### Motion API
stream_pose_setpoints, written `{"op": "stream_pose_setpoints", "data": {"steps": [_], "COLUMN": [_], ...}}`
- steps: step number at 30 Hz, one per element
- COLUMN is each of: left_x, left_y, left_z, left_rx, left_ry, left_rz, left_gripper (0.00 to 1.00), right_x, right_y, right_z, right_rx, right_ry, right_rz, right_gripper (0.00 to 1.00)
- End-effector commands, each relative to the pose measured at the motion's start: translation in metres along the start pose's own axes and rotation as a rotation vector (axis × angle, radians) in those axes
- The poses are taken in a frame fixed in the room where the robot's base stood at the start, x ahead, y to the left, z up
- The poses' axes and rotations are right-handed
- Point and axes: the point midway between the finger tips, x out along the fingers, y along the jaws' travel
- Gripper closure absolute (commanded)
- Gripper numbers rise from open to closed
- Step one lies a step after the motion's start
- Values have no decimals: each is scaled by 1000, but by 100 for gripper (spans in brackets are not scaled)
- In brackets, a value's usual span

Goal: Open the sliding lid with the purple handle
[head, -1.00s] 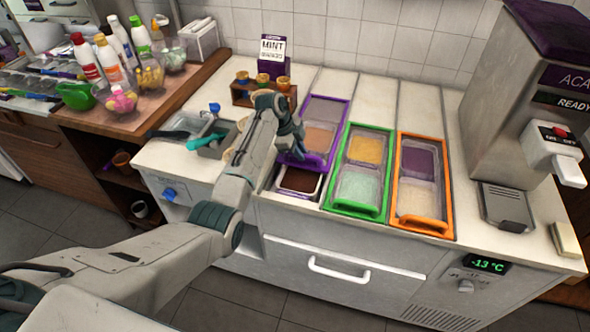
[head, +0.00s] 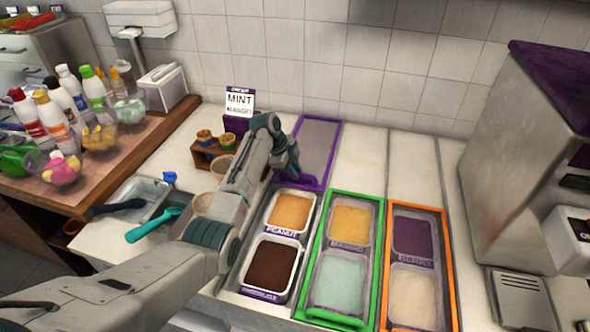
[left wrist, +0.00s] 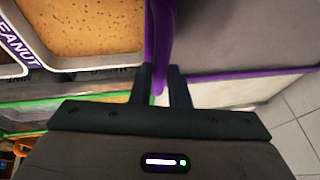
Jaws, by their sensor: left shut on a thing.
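The purple-framed sliding lid (head: 318,150) lies at the back of its well in the head view. Both tubs in front of it, peanut (head: 291,212) and a dark brown one (head: 271,268), are uncovered. My left gripper (head: 291,176) is at the lid's front edge. In the left wrist view, the left gripper (left wrist: 162,88) is shut on the purple handle (left wrist: 158,40), with the peanut tub (left wrist: 85,28) beside it. My arm partly hides the handle in the head view. My right gripper is not in view.
A green-framed lid (head: 343,318) and an orange-framed lid (head: 450,290) cover the neighbouring wells. A grey machine (head: 515,150) stands at the right.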

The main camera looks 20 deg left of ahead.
Motion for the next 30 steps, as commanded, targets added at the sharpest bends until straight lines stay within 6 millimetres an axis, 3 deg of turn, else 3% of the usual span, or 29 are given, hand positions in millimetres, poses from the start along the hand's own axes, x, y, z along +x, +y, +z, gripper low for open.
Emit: {"op": "stream_pose_setpoints", "data": {"steps": [14, 15, 17, 26, 30], "left_x": [2, 2, 2, 1, -10], "left_y": [1, 1, 1, 1, 0], "left_z": [1, 1, 1, 1, 2], "left_rx": [-1, -1, -1, -1, 0], "left_ry": [-1, -1, -1, -1, -2], "left_rz": [3, 3, 3, 2, 0], "left_gripper": [100, 77, 65, 63, 63], "right_x": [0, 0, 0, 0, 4], "right_y": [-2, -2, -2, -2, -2], "right_z": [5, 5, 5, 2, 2], "right_rx": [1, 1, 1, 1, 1], "right_ry": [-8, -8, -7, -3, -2], "right_rz": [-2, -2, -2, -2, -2], "right_gripper": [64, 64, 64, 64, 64]}}
